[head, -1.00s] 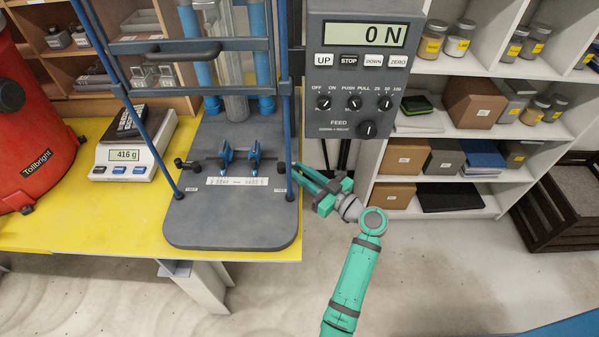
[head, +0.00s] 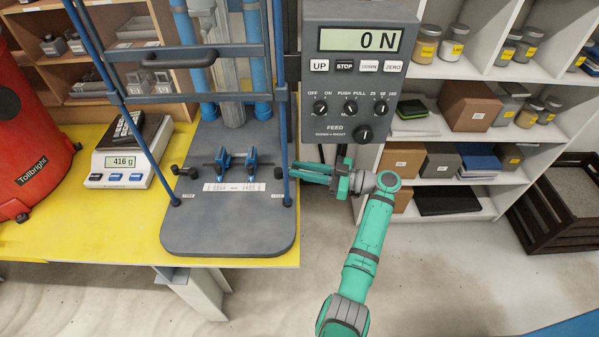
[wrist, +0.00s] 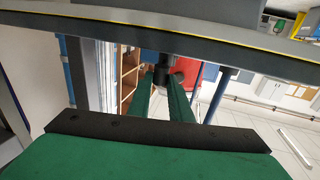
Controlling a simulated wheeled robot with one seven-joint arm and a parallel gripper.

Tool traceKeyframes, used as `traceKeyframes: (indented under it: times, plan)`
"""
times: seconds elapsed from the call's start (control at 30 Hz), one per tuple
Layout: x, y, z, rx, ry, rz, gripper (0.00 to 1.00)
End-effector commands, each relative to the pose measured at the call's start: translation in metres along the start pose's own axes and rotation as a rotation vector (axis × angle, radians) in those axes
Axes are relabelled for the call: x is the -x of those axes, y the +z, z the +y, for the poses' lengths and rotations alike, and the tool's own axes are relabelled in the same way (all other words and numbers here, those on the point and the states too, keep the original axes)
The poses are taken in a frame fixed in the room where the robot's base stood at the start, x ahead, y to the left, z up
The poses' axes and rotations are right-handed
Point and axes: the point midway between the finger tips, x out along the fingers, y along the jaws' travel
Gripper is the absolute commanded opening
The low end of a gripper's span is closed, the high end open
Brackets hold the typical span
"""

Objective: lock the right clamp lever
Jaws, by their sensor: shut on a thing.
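The clamp fixture has a dark grey base plate (head: 225,238) on the yellow bench. Two blue clamps (head: 250,160) stand at its middle. A black lever knob (head: 177,170) is at the left end, and the right clamp lever (head: 279,172) with its black end is at the right, beside a blue upright. My green gripper (head: 300,171) reaches in from the right, fingers pointing left at that lever. In the wrist view my fingers (wrist: 163,82) close around a black knob (wrist: 162,75), the lever's end. The fingers partly hide it.
A blue guard frame (head: 284,130) rises close beside my fingers. The grey control box (head: 360,80), reading 0 N, hangs above my gripper. A scale (head: 125,178) stands left. Shelves (head: 470,210) stand behind right. The floor in front is open.

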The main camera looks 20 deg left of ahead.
Motion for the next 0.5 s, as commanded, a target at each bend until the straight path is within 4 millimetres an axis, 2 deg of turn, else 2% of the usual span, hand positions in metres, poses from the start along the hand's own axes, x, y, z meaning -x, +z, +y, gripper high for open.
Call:
traceKeyframes:
  times: [0.5]
  plan:
    - [-0.0034, 0.0009, 0.0074, -0.001, -0.111, 0.001, 0.0]
